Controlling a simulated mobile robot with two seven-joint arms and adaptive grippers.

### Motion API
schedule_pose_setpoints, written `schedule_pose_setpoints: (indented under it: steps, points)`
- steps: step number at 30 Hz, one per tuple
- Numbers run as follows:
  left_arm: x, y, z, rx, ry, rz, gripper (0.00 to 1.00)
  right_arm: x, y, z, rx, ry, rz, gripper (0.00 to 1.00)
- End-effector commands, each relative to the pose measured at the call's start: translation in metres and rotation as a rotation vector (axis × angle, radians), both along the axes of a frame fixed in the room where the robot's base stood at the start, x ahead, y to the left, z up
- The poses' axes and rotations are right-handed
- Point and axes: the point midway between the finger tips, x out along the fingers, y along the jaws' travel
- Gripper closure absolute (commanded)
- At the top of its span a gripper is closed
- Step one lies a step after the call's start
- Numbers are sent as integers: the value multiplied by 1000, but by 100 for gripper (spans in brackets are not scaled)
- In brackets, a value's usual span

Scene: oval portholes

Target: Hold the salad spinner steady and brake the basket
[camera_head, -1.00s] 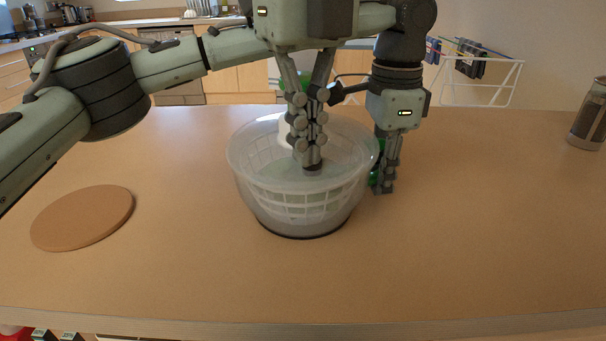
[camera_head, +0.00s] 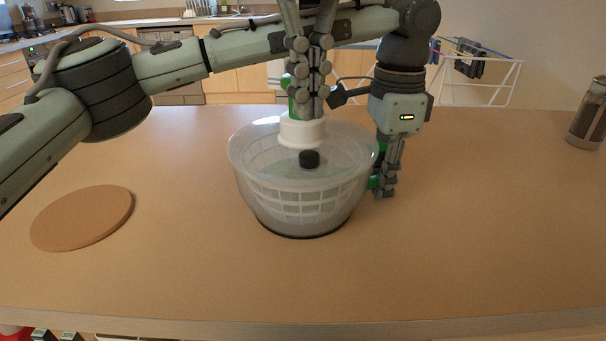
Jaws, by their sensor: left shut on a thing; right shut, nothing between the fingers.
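The salad spinner (camera_head: 303,207) stands upright on the table: a translucent bowl with a white slotted basket inside. A black knob (camera_head: 309,158) shows at its top middle. A white round part (camera_head: 302,131) with green above it stands just behind the knob. My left gripper (camera_head: 384,190) is at the bowl's right side, shut on the salad spinner; its exact contact is partly hidden, and some green shows beside the fingers. My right gripper (camera_head: 309,112) is shut and empty, above and behind the black knob and apart from it. Its fingers partly hide the green part.
A round wooden board (camera_head: 83,217) lies on the table (camera_head: 450,250) at the left. A dark glass jar (camera_head: 590,115) stands at the far right. The table in front of the spinner is clear. A drying rack stands behind the table.

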Motion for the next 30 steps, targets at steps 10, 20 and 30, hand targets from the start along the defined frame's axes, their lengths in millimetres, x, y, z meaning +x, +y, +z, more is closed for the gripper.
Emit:
schedule_pose_setpoints:
  steps: [10, 20, 30]
  points:
    - [1, 1, 0, 0, 0, 1, 63, 0, 0, 0, 0, 1, 1, 100]
    - [0, 0, 1, 0, 0, 1, 59, 0, 0, 0, 0, 1, 0, 100]
    - [1, 0, 41, -1, -1, 2, 59, 0, 0, 0, 0, 1, 0, 100]
